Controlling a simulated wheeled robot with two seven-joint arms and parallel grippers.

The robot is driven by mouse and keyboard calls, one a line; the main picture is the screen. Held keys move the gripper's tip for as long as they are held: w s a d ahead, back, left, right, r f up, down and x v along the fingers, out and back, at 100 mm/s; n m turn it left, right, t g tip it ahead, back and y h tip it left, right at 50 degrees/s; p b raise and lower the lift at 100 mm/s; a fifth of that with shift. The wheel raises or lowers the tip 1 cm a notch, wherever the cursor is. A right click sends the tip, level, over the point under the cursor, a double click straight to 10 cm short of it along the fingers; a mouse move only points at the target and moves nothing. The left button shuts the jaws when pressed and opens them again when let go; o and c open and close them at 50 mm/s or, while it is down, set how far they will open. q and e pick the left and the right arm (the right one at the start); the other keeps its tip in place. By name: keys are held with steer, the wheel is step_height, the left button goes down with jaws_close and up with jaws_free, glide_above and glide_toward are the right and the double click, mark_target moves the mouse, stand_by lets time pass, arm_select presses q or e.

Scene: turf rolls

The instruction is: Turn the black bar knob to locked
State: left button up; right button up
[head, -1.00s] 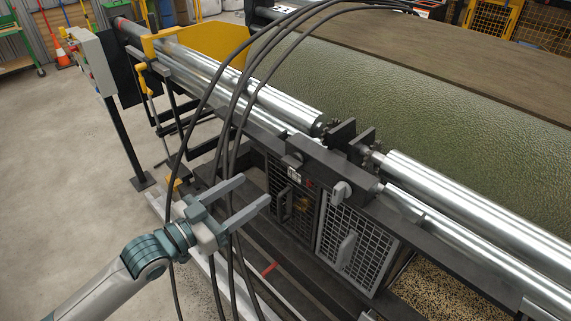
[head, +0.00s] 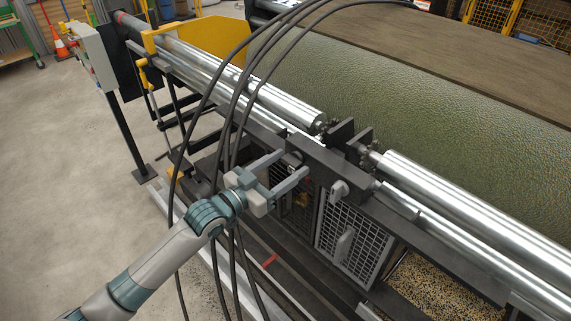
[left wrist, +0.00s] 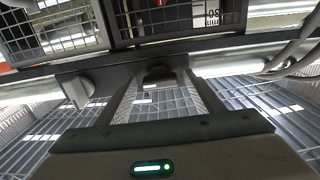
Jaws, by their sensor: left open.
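My left gripper (head: 294,162) is open, with its fingertips up at the dark rail of the machine. In the left wrist view, a black knob (left wrist: 158,72) shows between the two fingertips of the gripper (left wrist: 160,82). The fingers stand apart on either side of it, and I see no clear contact. The angle of its bar and any lock marks are too small to tell. A light grey knob (head: 339,190) sits on the same rail to the right. It also shows in the left wrist view (left wrist: 78,92). My right gripper is not in view.
Black cables (head: 233,110) hang in loops close by my left arm. Mesh doors (head: 352,243) lie below the rail, and shiny rollers (head: 465,205) run above it. A large green turf roll (head: 420,120) lies behind. The floor (head: 70,190) at left is clear.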

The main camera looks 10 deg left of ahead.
arm_select(q)
steer(key=c, duration=1)
steer(key=shift+c, duration=0.2)
